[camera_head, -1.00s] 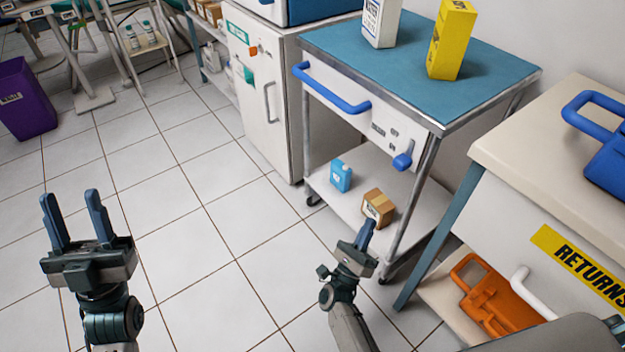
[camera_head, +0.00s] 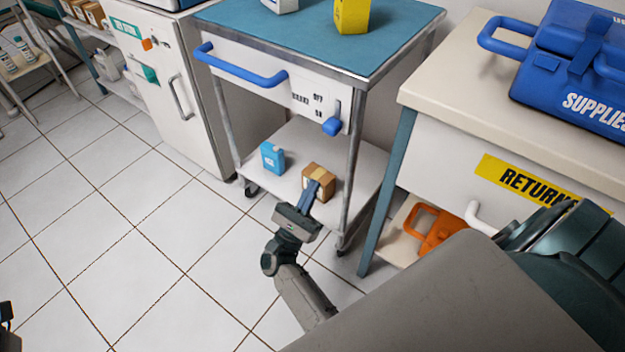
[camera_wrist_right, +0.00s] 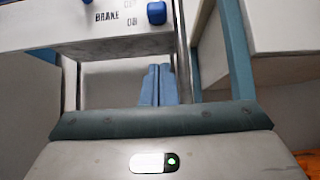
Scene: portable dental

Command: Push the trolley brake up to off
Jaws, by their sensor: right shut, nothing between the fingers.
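The trolley (camera_head: 385,45) has a blue top and a white front panel with a blue brake knob (camera_head: 332,127). The knob sits at the low end of its slot, beside the lower label; the wrist view shows the knob (camera_wrist_right: 156,13) next to "BRAKE" and "ON". My right gripper (camera_head: 315,184) is shut and empty, below the knob and apart from it, in front of the lower shelf. Its fingers (camera_wrist_right: 158,84) lie side by side in the wrist view. Only a dark sliver at the lower left edge of the head view may be my left gripper.
A blue push handle (camera_head: 240,72) juts from the trolley front. A returns counter (camera_head: 450,140) with a blue supplies case (camera_head: 575,75) is at right. Floor at left is clear.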

